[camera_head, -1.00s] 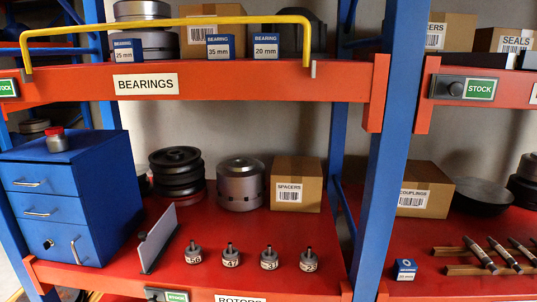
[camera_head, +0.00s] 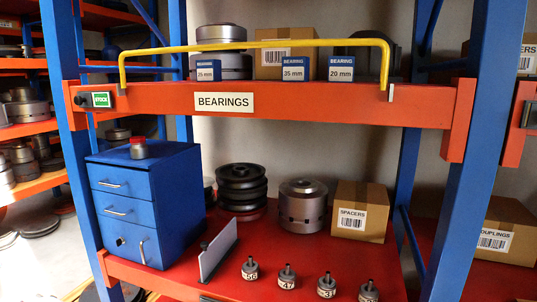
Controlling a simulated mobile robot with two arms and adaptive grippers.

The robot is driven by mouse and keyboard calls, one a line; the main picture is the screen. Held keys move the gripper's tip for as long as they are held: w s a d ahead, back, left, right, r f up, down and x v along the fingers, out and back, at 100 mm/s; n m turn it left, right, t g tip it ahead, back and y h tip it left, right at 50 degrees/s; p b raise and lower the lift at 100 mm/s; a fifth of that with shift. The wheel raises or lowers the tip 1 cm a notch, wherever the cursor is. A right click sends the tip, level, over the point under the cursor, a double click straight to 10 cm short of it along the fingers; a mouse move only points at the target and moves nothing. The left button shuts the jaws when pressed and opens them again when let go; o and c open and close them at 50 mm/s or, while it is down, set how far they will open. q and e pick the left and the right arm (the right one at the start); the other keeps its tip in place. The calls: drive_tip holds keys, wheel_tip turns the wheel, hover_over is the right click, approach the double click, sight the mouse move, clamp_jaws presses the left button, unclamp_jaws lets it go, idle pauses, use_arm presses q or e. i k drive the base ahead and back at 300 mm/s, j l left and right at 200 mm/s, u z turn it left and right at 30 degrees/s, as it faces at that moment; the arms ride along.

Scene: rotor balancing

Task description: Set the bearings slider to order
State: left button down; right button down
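The bearings slider (camera_head: 94,100) sits at the left end of the orange upper shelf beam in the head view. Its dark knob (camera_head: 82,101) is at the left, and a green panel (camera_head: 101,100) that appears to read STOCK shows to its right. The white BEARINGS label (camera_head: 224,102) is farther right on the same beam. Neither of my grippers is in view.
A yellow bar (camera_head: 255,46) spans the front of the upper shelf, before several blue bearing boxes (camera_head: 294,69). Below stand a blue drawer cabinet (camera_head: 150,200), a grey plate (camera_head: 218,250), numbered rotors (camera_head: 287,277) and a SPACERS carton (camera_head: 360,212).

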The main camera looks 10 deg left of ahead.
sight(82, 99)
drive_tip(key=u, duration=1.5)
drive_tip(key=i+z, duration=0.1)
drive_tip(key=i, duration=0.45)
drive_tip(key=i+j+z, duration=0.1)
drive_tip(key=i, duration=0.45)
drive_tip(key=i+j+z, duration=0.1)
drive_tip(key=i, duration=0.45)
drive_tip(key=i+j+z, duration=0.1)
drive_tip(key=i+j, duration=0.2)
drive_tip(key=i, duration=0.25)
